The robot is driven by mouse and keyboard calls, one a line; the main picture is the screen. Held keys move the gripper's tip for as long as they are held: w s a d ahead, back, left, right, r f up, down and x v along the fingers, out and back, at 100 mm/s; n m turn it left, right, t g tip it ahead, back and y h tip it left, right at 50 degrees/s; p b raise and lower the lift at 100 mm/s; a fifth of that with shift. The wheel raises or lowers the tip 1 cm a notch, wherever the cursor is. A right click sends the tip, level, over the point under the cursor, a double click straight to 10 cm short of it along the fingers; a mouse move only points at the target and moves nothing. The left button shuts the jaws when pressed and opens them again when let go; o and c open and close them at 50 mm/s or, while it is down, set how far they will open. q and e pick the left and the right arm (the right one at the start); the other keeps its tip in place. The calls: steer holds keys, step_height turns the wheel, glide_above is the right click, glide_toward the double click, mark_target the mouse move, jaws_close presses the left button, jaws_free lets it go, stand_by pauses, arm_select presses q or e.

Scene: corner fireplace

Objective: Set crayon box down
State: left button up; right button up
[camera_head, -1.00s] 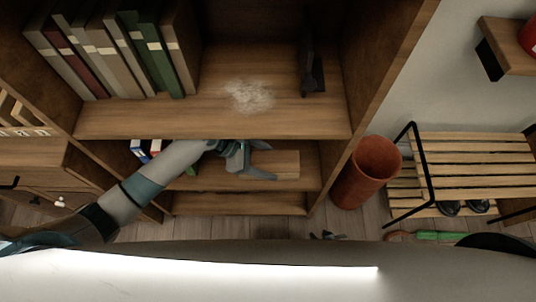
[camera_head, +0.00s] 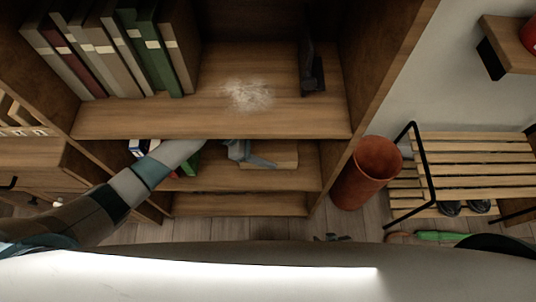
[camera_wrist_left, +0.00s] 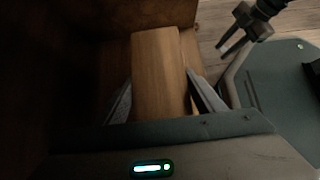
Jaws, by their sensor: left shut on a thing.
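The crayon box appears as a plain wooden block (camera_head: 284,155) in the lower compartment of the bookcase, under the middle shelf. In the left wrist view the wooden box (camera_wrist_left: 158,72) lies lengthwise between the two fingers of my left gripper (camera_wrist_left: 162,98). My left gripper (camera_head: 250,156) reaches in under the shelf edge and is shut on the box. Whether the box's underside touches the board is hidden. My right gripper (camera_head: 330,237) shows small near the floor, with its fingers apart and empty; it also shows in the left wrist view (camera_wrist_left: 228,42).
The middle shelf (camera_head: 215,122) overhangs the left gripper. Books (camera_head: 150,50) and a dark bookend (camera_head: 312,75) stand on it. A terracotta bin (camera_head: 367,172) and slatted rack (camera_head: 470,155) stand right.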

arm_select(q)
step_height(320, 180, down, 3)
steer(key=shift+r+b, duration=0.1)
steer(key=shift+b, duration=0.2)
steer(key=shift+w+f, duration=0.2)
steer(key=shift+f, duration=0.3)
